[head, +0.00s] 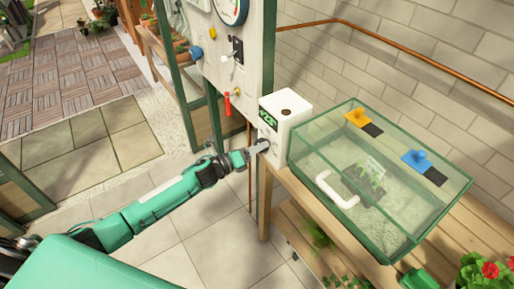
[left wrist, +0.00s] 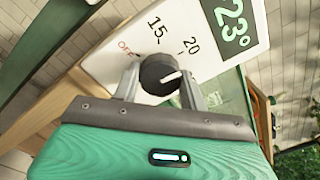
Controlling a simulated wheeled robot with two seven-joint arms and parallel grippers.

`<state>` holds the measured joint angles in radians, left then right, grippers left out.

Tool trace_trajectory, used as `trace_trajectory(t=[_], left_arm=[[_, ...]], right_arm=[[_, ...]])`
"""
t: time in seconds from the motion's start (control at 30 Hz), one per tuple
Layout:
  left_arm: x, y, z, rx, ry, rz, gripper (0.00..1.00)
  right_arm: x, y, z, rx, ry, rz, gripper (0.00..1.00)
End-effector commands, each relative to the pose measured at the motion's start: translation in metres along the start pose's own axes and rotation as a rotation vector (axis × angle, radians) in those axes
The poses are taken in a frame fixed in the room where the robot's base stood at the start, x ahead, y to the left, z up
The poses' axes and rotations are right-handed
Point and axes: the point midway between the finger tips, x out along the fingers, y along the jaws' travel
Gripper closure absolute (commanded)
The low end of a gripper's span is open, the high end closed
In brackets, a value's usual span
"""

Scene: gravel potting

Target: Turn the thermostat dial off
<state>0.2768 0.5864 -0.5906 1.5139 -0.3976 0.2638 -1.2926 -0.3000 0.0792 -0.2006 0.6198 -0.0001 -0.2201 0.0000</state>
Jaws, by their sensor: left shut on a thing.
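The thermostat is a white box (head: 286,108) on the left end of the wooden bench in the head view. In the left wrist view its white face (left wrist: 183,35) shows a green display (left wrist: 236,24) reading 23° and the marks OFF, 15 and 20. The dark round dial (left wrist: 160,75) sits below the marks. Its white pointer line points to the right, away from the red OFF mark. My left gripper (head: 262,146) is at the thermostat's front, its fingers on both sides of the dial, shut on it. My right gripper is not in view.
A glass propagator case (head: 380,180) with a white handle (head: 337,190) and blue and yellow knobs stands right of the thermostat. A panel (head: 232,70) with a gauge, a switch and a red-handled valve stands behind on the left. Tiled floor (head: 190,245) is open below my arm.

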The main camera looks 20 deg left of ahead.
Motion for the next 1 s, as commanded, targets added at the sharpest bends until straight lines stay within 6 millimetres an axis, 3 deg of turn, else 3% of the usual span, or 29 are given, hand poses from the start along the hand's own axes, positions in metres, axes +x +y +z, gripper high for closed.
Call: trace_trajectory(t=[1.0], left_arm=[[0.000, -0.001, 0.000, -0.964, -0.023, 0.006, 0.80]], right_arm=[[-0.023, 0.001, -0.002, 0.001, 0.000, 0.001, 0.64]])
